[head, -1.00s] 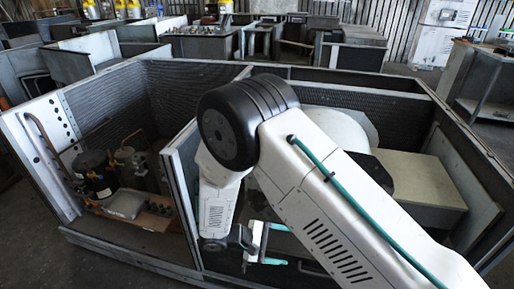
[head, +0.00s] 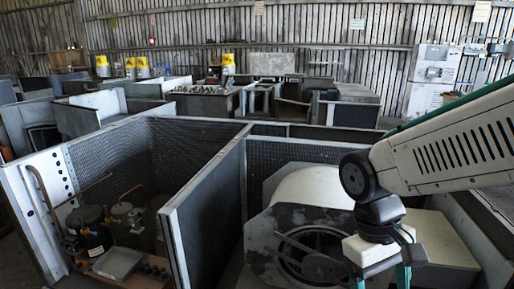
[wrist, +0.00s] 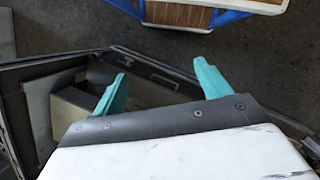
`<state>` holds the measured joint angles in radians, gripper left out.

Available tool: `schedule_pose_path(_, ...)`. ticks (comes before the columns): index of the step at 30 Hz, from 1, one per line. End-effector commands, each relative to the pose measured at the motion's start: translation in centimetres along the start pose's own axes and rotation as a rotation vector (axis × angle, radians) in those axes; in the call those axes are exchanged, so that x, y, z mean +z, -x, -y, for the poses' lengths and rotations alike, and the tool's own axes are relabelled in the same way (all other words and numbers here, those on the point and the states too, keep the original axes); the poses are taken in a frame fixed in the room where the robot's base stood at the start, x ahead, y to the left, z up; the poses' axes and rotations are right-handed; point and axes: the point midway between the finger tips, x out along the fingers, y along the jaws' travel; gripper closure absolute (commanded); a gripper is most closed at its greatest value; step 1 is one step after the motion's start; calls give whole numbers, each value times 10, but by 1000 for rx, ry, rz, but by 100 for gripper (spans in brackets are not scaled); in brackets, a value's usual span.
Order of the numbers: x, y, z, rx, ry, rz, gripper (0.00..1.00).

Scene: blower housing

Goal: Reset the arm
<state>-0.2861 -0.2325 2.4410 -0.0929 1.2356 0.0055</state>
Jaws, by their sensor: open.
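My gripper (head: 385,278) hangs at the lower right of the head view, pointing down in front of the blower housing (head: 262,238). Its lower part is cut off by the picture's bottom edge. In the wrist view my gripper (wrist: 160,85) shows two teal fingers spread wide apart with nothing between them. The blower housing is grey with a rounded pale top and a round opening. My wrist hides part of its right side.
A grey divider panel (head: 205,200) stands left of the blower. The left bay holds dark compressors (head: 90,230) and pipes. A beige box (head: 440,240) is at right. In the wrist view, a blue-framed wooden-topped cart (wrist: 190,14) stands on open floor.

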Motion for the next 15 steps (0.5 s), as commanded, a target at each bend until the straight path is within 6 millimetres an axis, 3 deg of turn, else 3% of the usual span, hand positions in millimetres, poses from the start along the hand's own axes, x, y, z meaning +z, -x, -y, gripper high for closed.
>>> schedule_pose_path(7, 57, 18, -13, -107, -177, -214, 24)
schedule_pose_path(15, 89, 39, -32, -105, -303, -388, 24)
